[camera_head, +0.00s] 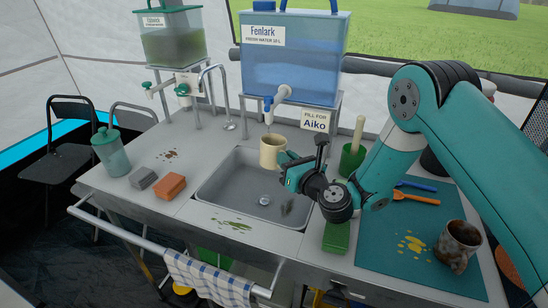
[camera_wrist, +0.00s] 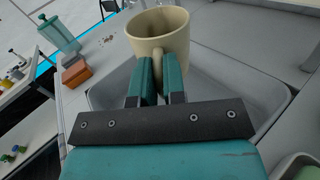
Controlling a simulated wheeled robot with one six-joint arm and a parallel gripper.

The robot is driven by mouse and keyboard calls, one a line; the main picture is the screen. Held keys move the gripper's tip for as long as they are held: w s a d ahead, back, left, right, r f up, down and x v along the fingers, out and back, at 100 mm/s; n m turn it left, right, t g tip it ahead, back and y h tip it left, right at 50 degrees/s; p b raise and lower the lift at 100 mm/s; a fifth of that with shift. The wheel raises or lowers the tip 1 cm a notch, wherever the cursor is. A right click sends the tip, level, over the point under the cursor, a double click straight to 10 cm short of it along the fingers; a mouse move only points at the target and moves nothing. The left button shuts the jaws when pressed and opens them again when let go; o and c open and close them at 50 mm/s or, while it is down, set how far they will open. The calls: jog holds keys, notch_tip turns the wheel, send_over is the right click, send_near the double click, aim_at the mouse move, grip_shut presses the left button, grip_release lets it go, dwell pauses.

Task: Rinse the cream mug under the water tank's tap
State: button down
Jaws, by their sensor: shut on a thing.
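The cream mug (camera_head: 270,154) is held roughly upright over the back part of the sink (camera_head: 222,183). My gripper (camera_head: 286,163) is shut on it from the right. In the wrist view my fingers (camera_wrist: 160,78) close at the handle of the mug (camera_wrist: 158,30). The blue water tank (camera_head: 291,60), labelled Fenlark fresh water, stands on a rack behind the sink. Its tap (camera_head: 270,110) points down above the mug, with a gap between them. I see no water running from it. The mug's inside bottom is hidden.
A second tank (camera_head: 172,38) with murky water stands back left. An orange sponge (camera_head: 170,186), grey block (camera_head: 142,177) and teal jar (camera_head: 109,152) are left of the sink. At right, a stained mug (camera_head: 458,244) and utensils lie on a teal mat (camera_head: 378,262). A sign (camera_head: 315,120) reads "Fill for Aiko".

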jog(key=s+b, duration=0.6)
jog(key=b, duration=0.2)
jog(key=shift+s+b, duration=0.35)
dwell(1.4)
jog(key=s+r+b, duration=0.1)
jog(key=s+r, duration=0.3)
jog(key=s, duration=0.1)
dwell(0.4)
jog(key=shift+w+d, duration=0.1)
jog(key=w+f+p, duration=0.3)
jog(key=w+f, duration=0.1)
jog(key=w, duration=0.2)
jog(key=shift+w, duration=0.25)
